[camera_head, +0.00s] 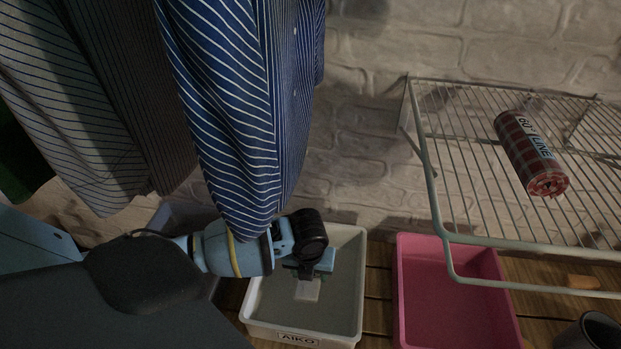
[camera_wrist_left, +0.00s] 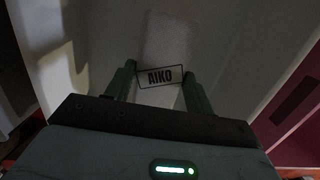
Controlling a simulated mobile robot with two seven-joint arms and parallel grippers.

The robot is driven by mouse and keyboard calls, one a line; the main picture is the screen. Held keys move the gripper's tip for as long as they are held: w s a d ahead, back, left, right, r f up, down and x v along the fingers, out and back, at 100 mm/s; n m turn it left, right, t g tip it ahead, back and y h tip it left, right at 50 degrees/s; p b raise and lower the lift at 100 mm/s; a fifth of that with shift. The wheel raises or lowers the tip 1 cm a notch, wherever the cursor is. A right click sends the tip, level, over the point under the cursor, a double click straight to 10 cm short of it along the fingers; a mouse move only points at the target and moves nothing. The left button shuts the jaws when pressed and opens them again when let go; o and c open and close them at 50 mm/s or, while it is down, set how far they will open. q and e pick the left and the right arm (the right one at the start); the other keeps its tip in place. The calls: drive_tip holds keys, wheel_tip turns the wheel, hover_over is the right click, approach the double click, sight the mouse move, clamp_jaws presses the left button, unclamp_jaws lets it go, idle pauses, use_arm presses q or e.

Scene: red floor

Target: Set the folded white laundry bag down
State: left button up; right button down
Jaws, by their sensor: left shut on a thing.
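My left gripper (camera_head: 310,272) comes in from the left, over the white bin (camera_head: 256,309) marked AIKO. It is shut on the small folded white laundry bag (camera_head: 307,290), which shows below the fingers, inside the bin's outline. In the left wrist view the pale bag (camera_wrist_left: 165,42) lies between the two dark green fingers (camera_wrist_left: 158,85), with an AIKO label at the fingertips that seems to be on it. Whether the bag touches the bin's floor I cannot tell. My right gripper is not in view.
A pink bin (camera_head: 450,300) stands right of the white one on wooden slats. A wire rack (camera_head: 433,185) holds a red patterned can (camera_head: 531,153). A striped blue shirt (camera_head: 240,100) hangs close above my left gripper. A dark cup (camera_head: 594,332) is at lower right.

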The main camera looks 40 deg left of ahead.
sight(310, 283)
use_arm(q)
drive_tip(key=shift+f, duration=0.8)
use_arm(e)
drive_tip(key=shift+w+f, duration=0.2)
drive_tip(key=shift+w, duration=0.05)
use_arm(q)
wheel_tip(310, 283, down, 3)
drive_tip(key=shift+f+b, duration=0.1)
drive_tip(key=shift+b, duration=0.5)
drive_tip(key=shift+f, duration=0.2)
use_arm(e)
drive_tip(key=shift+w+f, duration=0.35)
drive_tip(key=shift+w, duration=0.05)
use_arm(q)
drive_tip(key=o, duration=1)
drive_tip(key=shift+f, duration=0.1)
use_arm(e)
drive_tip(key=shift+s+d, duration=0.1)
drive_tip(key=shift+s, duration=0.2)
